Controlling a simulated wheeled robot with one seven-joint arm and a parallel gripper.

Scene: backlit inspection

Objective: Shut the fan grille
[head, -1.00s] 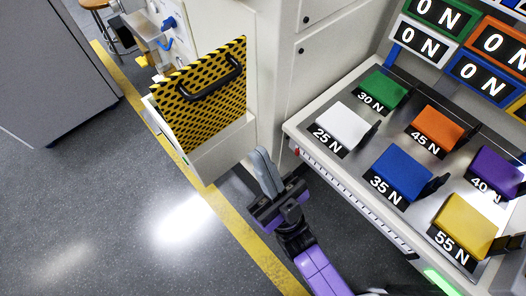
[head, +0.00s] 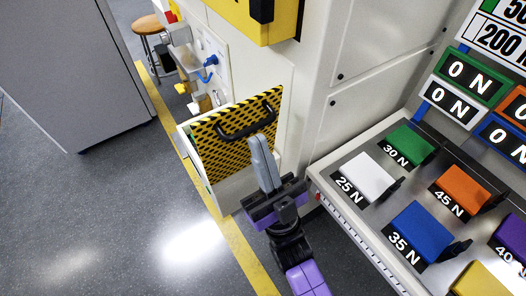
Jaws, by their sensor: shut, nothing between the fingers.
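The fan grille (head: 215,142) is a yellow panel with black perforations and a black bar handle (head: 247,122). It leans out at an angle from a pale box-like housing (head: 236,187) low on the white cabinet's side, with its upper edge away from the wall, so it stands open. My gripper (head: 259,142) is shut and empty, its grey fingers together and pointing up the picture. The fingertips overlap the grille's right part, just below the handle's right end. I cannot tell whether they touch it. The fingers hide a little of the panel.
A sloped bench with coloured force buttons (head: 420,222) stands close on the right. A yellow box (head: 257,20) juts from the cabinet above the grille. A grey cabinet (head: 75,70) and a stool (head: 150,38) are at left. The floor (head: 110,210) between is clear.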

